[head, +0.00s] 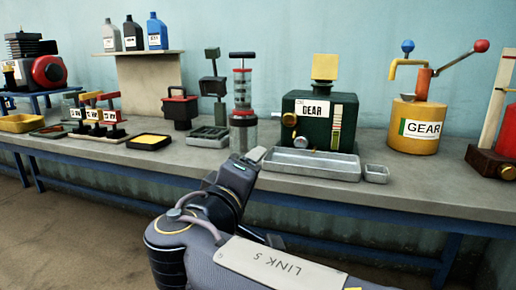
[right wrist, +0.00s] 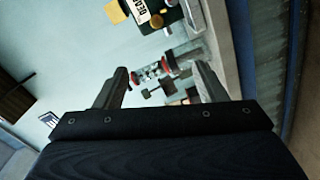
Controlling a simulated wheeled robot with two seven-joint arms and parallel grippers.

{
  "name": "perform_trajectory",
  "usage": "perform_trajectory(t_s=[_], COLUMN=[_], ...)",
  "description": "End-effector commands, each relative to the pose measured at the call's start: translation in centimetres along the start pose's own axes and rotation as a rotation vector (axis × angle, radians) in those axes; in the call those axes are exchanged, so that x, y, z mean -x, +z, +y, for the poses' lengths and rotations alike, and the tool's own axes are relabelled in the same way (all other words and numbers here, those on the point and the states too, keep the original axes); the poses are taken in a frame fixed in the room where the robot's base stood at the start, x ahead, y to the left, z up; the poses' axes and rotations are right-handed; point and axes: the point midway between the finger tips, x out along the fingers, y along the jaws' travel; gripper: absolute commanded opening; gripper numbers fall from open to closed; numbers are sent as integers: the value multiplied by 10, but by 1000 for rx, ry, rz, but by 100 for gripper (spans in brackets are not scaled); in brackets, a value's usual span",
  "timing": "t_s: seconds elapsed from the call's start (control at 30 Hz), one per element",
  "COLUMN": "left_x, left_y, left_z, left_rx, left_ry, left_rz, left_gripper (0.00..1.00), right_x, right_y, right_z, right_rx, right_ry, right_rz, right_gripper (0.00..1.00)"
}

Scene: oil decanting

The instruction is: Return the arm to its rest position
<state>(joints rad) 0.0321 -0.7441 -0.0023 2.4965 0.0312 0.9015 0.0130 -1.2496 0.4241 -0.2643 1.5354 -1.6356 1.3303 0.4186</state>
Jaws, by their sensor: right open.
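My right arm comes in from the bottom right of the head view, and its gripper (head: 254,156) is at the front edge of the bench, in front of the clear cylinder with the red-banded pump (head: 242,90). In the right wrist view the two fingers of my right gripper (right wrist: 162,78) stand wide apart with nothing held between them. Bench items show beyond them, turned sideways. My left gripper is not in view.
Bottles (head: 157,32) stand on a raised shelf. Floor in front is clear.

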Motion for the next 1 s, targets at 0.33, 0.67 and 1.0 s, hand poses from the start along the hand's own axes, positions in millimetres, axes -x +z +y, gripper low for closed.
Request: perform_trajectory(t_s=[0.33,0.67,1.0], left_x=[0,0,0], left_y=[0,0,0], left_z=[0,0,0], left_rx=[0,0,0], left_ry=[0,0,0], left_rz=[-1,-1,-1], left_gripper=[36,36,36], right_x=[-30,-54,42], right_y=[55,174,350], right_z=[-17,-56,-136], right_rx=[-19,-120,-639], right_ry=[-140,-441,-970], right_rz=[-106,-309,-613], right_gripper=[65,65,65])
